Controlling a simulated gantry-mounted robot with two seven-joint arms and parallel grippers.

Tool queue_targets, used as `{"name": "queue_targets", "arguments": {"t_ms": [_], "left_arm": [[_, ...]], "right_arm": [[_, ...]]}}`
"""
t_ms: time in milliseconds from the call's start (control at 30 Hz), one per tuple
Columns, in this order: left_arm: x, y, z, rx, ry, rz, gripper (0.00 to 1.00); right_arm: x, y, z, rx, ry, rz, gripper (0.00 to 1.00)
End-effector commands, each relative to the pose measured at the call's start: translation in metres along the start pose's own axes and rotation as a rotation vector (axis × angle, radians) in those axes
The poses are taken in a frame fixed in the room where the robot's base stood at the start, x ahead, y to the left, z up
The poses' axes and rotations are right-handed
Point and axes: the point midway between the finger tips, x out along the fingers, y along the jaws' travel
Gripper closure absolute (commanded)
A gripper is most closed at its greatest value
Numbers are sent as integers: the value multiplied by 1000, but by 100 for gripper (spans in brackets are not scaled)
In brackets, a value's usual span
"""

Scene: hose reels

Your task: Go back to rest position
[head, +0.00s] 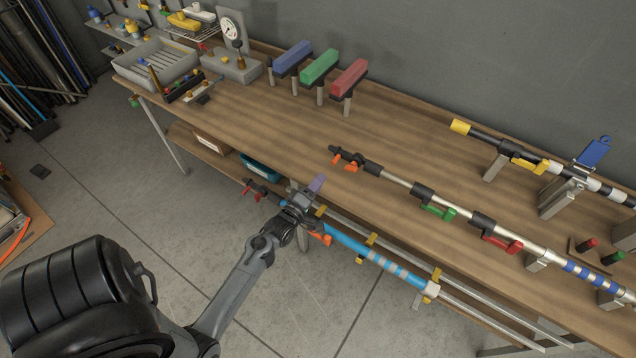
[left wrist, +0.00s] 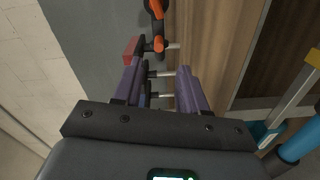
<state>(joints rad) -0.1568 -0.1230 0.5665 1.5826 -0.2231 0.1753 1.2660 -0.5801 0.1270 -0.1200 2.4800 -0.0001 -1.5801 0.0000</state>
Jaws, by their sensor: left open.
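My left gripper (head: 316,186) is at the front edge of the workbench (head: 240,120) in the head view, with purple fingers. In the left wrist view the fingers of my left gripper (left wrist: 160,85) stand apart, so it is open. Small pale pins and an orange-and-black clamp (left wrist: 158,25) show between and beyond the fingers. I cannot tell whether the fingers touch any of these. My right gripper is in neither view.
A blue pole (head: 350,243) with orange and yellow clamps runs along the bench front, close to my left gripper. A silver pole (head: 398,180) with green and red clamps lies above the bench top. Blue, green and red blocks (head: 320,66) stand on posts behind. Grey floor is open at left.

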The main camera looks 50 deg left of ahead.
Motion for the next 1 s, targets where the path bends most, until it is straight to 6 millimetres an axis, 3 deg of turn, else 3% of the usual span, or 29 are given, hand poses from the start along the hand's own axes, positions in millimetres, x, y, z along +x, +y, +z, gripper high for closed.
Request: {"name": "queue_targets", "arguments": {"t_ms": [267, 367, 467, 567, 767, 900, 1000], "left_arm": [[-2, -3, 0, 2, -2, -6, 58], [-12, -14, -3, 17, -8, -26, 58], [-28, -22, 6, 54, -60, -40, 58], [-42, 2, 32, 113, -154, -12, 58], [-87, 38, 106, 402, -403, -143, 58], [-134, 56, 145, 667, -596, -252, 58], [-172, 69, 162, 860, -749, -318, 58]], "right_arm": [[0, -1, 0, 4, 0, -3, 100], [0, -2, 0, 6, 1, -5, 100], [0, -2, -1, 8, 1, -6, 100], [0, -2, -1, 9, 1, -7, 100], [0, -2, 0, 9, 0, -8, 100], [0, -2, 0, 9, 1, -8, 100], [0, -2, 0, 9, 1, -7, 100]]}}
